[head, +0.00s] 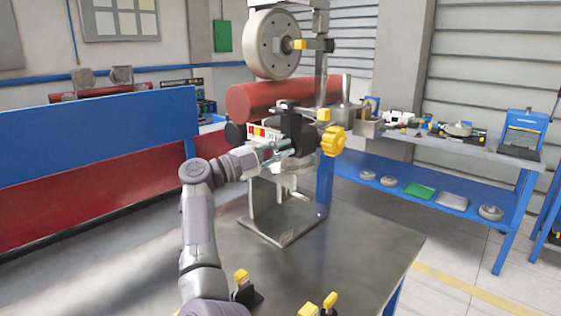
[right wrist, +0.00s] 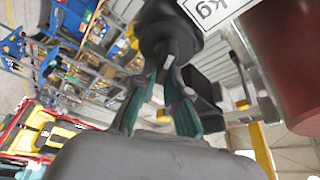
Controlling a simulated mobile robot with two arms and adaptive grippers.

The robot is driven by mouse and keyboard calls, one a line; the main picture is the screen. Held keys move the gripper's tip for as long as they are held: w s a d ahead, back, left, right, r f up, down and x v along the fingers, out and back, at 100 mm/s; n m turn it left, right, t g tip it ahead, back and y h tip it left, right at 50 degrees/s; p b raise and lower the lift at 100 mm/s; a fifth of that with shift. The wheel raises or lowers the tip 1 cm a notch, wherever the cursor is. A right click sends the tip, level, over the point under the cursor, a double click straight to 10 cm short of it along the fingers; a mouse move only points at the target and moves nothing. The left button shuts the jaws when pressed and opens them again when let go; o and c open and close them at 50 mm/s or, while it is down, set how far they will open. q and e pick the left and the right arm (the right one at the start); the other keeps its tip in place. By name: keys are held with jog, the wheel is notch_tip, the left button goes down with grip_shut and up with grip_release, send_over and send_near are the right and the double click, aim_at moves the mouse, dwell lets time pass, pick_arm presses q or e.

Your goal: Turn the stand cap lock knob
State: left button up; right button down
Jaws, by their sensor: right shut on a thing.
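My right gripper (head: 284,152) is at the stand's black middle block (head: 297,130) in the head view. In the right wrist view its two fingers (right wrist: 169,66) close on a small grey tab at the end of a dark round knob (right wrist: 168,25). In the head view this knob is too small and covered to make out clearly. A yellow lobed knob (head: 333,139) sits on the right side of the same block, apart from the gripper. I cannot tell from the frames which knob is the cap lock. My left gripper is not in view.
The stand's base plate (head: 282,229) rests on the grey table (head: 350,250). A red cylinder (head: 270,94) lies behind the block, and a large pale wheel (head: 271,45) is above. Yellow-topped clamps (head: 241,277) stand at the table's front. A blue bench (head: 505,200) is to the right.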

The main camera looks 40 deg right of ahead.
jog(key=m+y+b, duration=0.1)
jog(key=m+b, duration=0.1)
jog(key=m, duration=0.1)
jog(key=shift+d+f, duration=0.1)
jog(key=shift+f, duration=0.05)
jog(key=shift+m+y+b, duration=0.45)
jog(key=shift+m+y, duration=0.05)
jog(key=shift+m, duration=0.7)
jog(key=c, duration=1.2)
grip_release()
jog(key=shift+w+d+f, duration=0.15)
jog(key=shift+d, duration=0.05)
jog(key=v, duration=1.2)
